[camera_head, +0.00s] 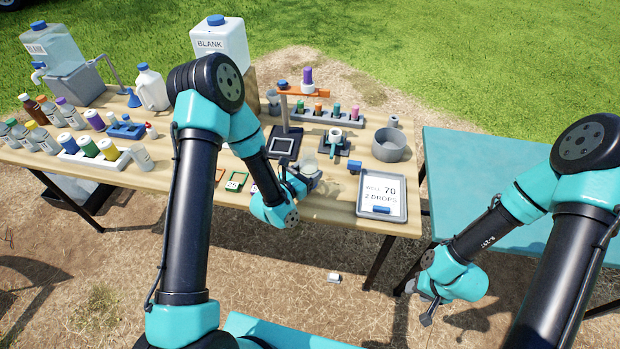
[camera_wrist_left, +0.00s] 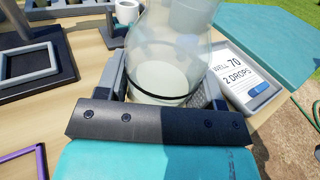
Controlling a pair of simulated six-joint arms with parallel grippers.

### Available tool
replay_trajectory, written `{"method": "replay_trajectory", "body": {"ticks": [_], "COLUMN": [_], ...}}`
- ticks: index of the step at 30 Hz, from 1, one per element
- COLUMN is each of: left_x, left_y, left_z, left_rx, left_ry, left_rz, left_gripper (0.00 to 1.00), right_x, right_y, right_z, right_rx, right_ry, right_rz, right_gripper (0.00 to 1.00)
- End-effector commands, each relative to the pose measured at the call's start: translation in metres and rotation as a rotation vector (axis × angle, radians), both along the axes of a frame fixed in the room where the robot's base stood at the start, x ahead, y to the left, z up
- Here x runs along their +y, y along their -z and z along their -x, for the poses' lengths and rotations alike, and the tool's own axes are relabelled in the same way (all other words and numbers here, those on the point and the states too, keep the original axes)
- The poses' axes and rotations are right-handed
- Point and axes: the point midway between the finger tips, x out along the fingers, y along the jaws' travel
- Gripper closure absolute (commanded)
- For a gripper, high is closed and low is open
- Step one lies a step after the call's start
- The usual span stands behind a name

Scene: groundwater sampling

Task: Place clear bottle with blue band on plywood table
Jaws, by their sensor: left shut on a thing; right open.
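My left gripper (camera_head: 299,182) is shut on a clear bottle (camera_head: 309,171) near the front edge of the plywood table (camera_head: 330,208). In the left wrist view the clear bottle (camera_wrist_left: 172,62) stands between the two fingers, widening below its narrower upper part. A thin dark band runs around its lower part; its colour looks nearly black there, and I cannot tell if it is blue. I cannot tell whether the bottle's base touches the table. My right gripper (camera_head: 430,308) is open and empty, low in front of the teal table.
A grey tray with a "WELL 70 2 DROPS" card (camera_head: 382,190) lies right of the held bottle. A grey round bowl (camera_head: 390,145), a vial rack (camera_head: 330,116) and a black-framed device (camera_head: 284,146) stand behind. Several bottles crowd the left side. The teal table (camera_head: 470,180) is bare.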

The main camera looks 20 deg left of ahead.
Motion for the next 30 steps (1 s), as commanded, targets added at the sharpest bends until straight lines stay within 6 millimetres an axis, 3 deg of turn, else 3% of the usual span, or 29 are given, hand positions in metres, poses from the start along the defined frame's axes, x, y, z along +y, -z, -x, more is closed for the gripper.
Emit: {"method": "replay_trajectory", "body": {"ticks": [6,20,21,28,30], "left_x": [0.003,0.003,0.003,0.003,0.003], "left_y": [0.030,0.037,0.037,0.037,0.037], "left_z": [0.003,0.003,0.003,0.003,0.003], "left_rx": [0.004,0.004,0.004,0.004,0.004], "left_ry": [-0.005,-0.005,-0.005,-0.005,-0.005], "left_rz": [0.000,0.000,0.000,0.000,0.000], "left_gripper": [0.68,0.68,0.36,0.14,0.13], "right_x": [0.000,0.000,0.000,0.000,0.000], "right_y": [0.000,0.000,0.000,0.000,0.000], "right_z": [0.000,0.000,0.000,0.000,0.000], "right_rx": [0.000,0.000,0.000,0.000,0.000], "right_ry": [0.000,0.000,0.000,0.000,0.000], "right_rz": [0.000,0.000,0.000,0.000,0.000], "right_gripper": [0.57,0.57,0.57,0.57,0.57]}}
